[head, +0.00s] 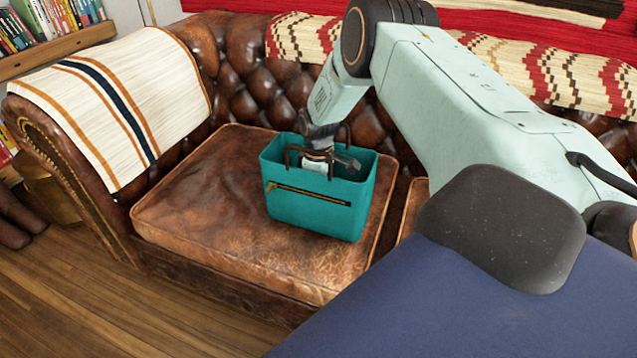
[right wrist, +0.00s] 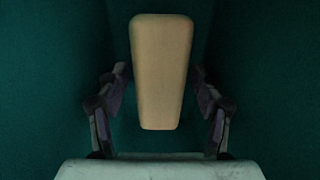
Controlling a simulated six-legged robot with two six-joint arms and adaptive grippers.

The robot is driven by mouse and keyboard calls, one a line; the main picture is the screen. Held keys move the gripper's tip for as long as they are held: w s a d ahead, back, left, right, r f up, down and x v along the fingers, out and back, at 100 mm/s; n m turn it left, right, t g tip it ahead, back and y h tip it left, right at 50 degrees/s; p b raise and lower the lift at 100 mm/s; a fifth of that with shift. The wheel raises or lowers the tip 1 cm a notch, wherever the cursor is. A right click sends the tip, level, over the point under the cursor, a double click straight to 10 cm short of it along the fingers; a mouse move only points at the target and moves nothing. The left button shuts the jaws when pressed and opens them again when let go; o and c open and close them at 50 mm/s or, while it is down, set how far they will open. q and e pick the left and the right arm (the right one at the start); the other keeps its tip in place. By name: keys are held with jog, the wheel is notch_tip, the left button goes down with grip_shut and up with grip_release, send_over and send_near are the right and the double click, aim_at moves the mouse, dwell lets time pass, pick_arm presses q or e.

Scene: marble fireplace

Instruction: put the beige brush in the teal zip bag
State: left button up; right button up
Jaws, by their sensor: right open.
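The teal zip bag (head: 310,205) stands upright on the brown leather sofa cushion, its top open and its dark handles raised. My right gripper (head: 335,163) reaches down into the bag's mouth, and its fingertips are hidden behind the front wall in the head view. In the right wrist view my right gripper (right wrist: 160,105) is open, one finger on each side of the beige brush (right wrist: 161,70). Teal walls surround the brush there, so it is inside the bag. The fingers look apart from the brush. In the head view the brush is hidden. My left gripper is out of view.
The sofa cushion (head: 190,210) has free room left of the bag. A striped throw (head: 125,105) covers the left sofa arm, and a red patterned blanket (head: 500,65) covers the backrest. Bookshelves (head: 50,35) stand at the upper left. The wooden floor (head: 100,310) is clear in front.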

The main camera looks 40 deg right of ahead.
jog(key=shift+r+p, duration=0.3)
jog(key=shift+r, duration=0.15)
notch_tip(320, 180, up, 12)
jog(key=p, duration=0.5)
jog(key=shift+f, duration=0.25)
jog(key=shift+r, duration=0.1)
notch_tip(320, 180, up, 13)
jog(key=p, duration=1.3)
jog(key=shift+r, duration=0.2)
